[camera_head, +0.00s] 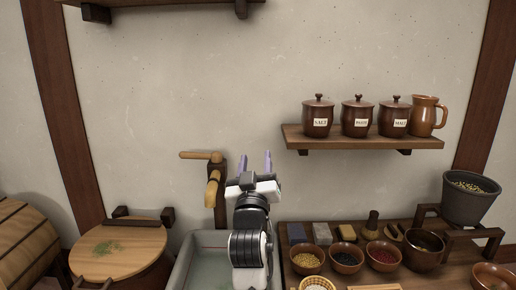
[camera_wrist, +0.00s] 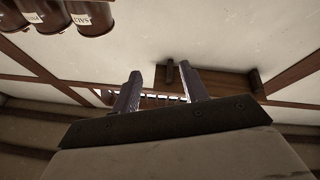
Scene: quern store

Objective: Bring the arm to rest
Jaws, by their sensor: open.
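My gripper (camera_head: 254,163) is raised in front of the wall, above the stone basin, with its two fingers pointing up and standing apart. In the wrist view the two fingers (camera_wrist: 164,90) are spread with nothing between them. Beyond them are the pale wall and the underside of a high wooden shelf (camera_wrist: 215,80). My gripper touches nothing that I can see.
A wooden spout (camera_head: 213,185) stands just left of my gripper over the basin (camera_head: 198,246). A shelf (camera_head: 360,141) with lidded jars (camera_head: 318,117) and a jug (camera_head: 424,116) is at right. Below it, bowls (camera_head: 345,257) crowd a counter. A lidded tub (camera_head: 121,250) stands left.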

